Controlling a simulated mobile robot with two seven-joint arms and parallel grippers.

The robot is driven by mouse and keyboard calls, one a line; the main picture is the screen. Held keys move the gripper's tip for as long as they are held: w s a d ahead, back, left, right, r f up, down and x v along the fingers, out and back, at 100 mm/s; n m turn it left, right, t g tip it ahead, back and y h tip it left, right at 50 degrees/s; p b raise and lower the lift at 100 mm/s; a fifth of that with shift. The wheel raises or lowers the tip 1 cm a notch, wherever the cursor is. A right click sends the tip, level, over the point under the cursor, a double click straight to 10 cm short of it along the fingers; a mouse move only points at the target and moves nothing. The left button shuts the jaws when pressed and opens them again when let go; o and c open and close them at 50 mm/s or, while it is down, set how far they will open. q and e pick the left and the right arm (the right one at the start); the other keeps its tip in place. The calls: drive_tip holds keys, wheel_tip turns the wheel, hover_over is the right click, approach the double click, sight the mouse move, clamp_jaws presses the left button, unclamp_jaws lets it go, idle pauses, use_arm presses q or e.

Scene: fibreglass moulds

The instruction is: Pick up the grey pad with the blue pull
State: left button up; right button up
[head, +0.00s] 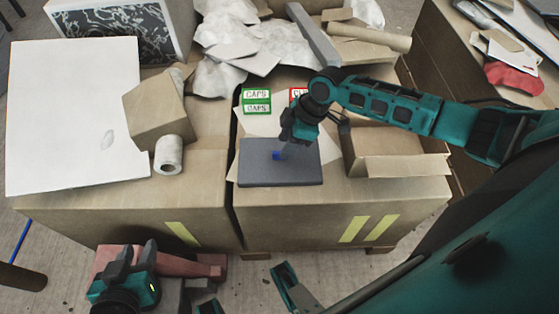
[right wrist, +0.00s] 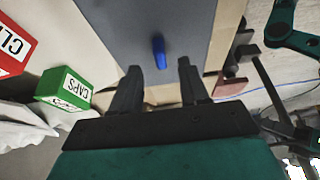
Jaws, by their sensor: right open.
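The grey pad (head: 300,173) lies flat on the right cardboard box, near its front edge. Its small blue pull (head: 276,155) stands up from the top face. My right gripper (head: 288,146) is above the pad, pointing down. In the right wrist view my right gripper (right wrist: 159,72) is open and empty. There the blue pull (right wrist: 159,52) is lined up with the gap, just beyond the fingertips, with the grey pad (right wrist: 195,30) behind it. My left gripper (head: 136,252) is low at the front left, away from the pad, its fingers apart with nothing between them.
A green CAPS box (head: 257,107) and a red box (head: 298,95) stand behind the pad. An open cardboard carton (head: 385,150) is close on its right. A white roll (head: 168,155) and a white board (head: 70,120) are on the left box. Crumpled paper lies behind.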

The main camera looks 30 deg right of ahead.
sight(260, 165)
drive_tip(key=b+x, duration=0.1)
drive_tip(key=x, duration=0.2)
drive_tip(key=shift+a+f, duration=0.15)
drive_tip(key=shift+f, duration=0.2)
clamp_jaws()
